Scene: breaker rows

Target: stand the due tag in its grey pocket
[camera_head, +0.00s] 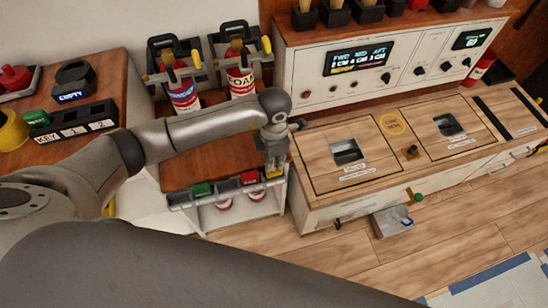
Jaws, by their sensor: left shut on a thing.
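My left gripper (273,168) points down at the right end of a grey rack and is shut on a small yellow tag (274,174). The tag is mostly hidden by the fingers, and its lettering cannot be read. The grey rack (224,196) runs along the front of a white stand and has several pockets. A green piece (202,189) and a red piece (249,178) stand in it. The tag is at the rack's right-end pocket; whether it is inside or just above cannot be told. My right gripper is not in view.
A wooden-topped bench with two square openings (346,151) stands close on the right, below a white control panel (384,66). Two extinguishers (240,78) stand behind the arm. A side table (98,141) is at left. Open floor (440,240) lies front right.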

